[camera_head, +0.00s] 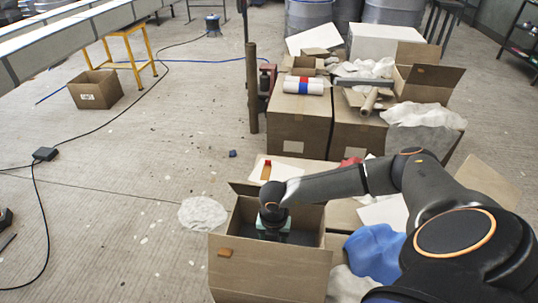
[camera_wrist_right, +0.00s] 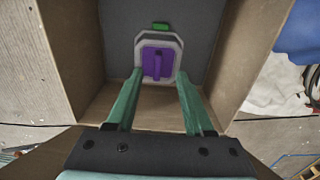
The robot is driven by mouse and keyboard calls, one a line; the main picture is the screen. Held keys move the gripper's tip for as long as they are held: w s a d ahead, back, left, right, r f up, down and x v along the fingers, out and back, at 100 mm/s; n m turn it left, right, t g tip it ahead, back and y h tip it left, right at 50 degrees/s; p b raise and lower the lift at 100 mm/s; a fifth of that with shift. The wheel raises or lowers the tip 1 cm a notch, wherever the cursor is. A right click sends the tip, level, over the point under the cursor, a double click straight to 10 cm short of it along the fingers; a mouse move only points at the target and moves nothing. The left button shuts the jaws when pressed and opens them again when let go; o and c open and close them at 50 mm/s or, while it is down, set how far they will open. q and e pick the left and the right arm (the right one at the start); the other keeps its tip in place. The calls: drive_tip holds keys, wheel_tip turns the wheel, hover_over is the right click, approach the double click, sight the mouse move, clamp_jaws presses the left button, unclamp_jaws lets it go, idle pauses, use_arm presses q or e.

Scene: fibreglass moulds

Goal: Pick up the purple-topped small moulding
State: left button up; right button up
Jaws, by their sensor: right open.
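The purple-topped small moulding (camera_wrist_right: 146,55) shows in the right wrist view. It has a pale grey rounded-square body, a purple top with a raised ridge, and a green tab at its far edge. It lies inside an open cardboard box (camera_head: 265,275) on the box's dark grey bottom. My right gripper (camera_wrist_right: 160,82) is open and empty, with its two green fingers pointing at the moulding's near side. Whether the fingertips touch it, I cannot tell. In the head view my right gripper (camera_head: 272,228) reaches down into the box, and the moulding is hidden there. My left gripper is not in view.
The box walls (camera_wrist_right: 60,60) stand close around my right gripper. Blue sheeting (camera_head: 375,252) lies right of the box, and crumpled white plastic (camera_head: 202,213) lies left of it. More cardboard boxes (camera_head: 300,122) with clutter stand behind. The floor to the left is mostly clear.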

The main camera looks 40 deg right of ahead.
wheel_tip(320, 180, down, 8)
drive_tip(key=shift+w+r+b, duration=0.1)
drive_tip(key=shift+w+b, duration=0.05)
drive_tip(key=shift+b, duration=0.2)
clamp_jaws()
idle(0.5)
idle(1.0)
